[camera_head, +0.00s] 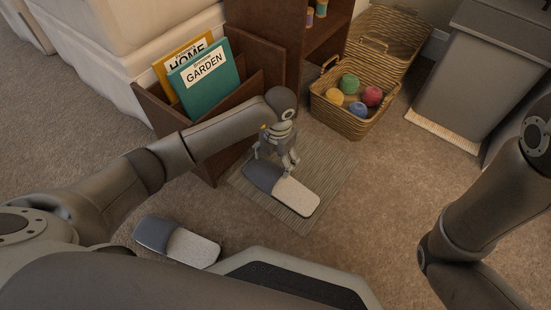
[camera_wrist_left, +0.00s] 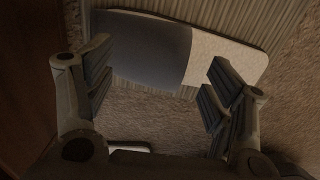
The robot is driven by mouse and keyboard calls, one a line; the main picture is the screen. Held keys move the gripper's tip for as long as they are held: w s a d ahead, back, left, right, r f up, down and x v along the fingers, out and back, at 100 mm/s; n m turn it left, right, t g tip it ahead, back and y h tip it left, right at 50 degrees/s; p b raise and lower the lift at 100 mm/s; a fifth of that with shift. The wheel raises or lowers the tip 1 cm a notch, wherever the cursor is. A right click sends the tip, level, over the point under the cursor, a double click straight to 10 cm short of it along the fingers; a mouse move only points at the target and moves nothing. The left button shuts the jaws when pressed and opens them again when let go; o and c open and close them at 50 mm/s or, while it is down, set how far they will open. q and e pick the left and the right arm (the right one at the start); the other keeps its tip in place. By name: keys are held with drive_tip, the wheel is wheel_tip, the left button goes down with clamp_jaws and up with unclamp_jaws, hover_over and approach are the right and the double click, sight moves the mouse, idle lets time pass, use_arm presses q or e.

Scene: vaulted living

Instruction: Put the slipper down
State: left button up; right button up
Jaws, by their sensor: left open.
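One slipper (camera_head: 296,194), with a dark grey toe cover and a pale sole, lies flat on a striped mat (camera_head: 328,172). My left gripper (camera_head: 280,166) is directly over this slipper, near its middle. In the left wrist view the gripper (camera_wrist_left: 155,90) has its fingers wide apart, with the slipper (camera_wrist_left: 150,45) just beyond them and nothing between the tips. A second, similar slipper (camera_head: 177,242) lies on the carpet at the lower left, near my base. My right gripper is outside the view; only part of that arm shows at the right.
A wooden magazine rack (camera_head: 213,157) with books stands left of the mat. A wicker basket (camera_head: 343,119) of yarn balls sits behind it, with another basket (camera_head: 398,38) farther back. A grey bin (camera_head: 470,75) stands at the right. Carpet right of the mat is clear.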

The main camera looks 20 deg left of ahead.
use_arm(q)
wheel_tip(320, 180, up, 9)
drive_tip(key=p, duration=0.6)
drive_tip(key=shift+d+r, duration=0.2)
drive_tip(key=shift+s, duration=0.1)
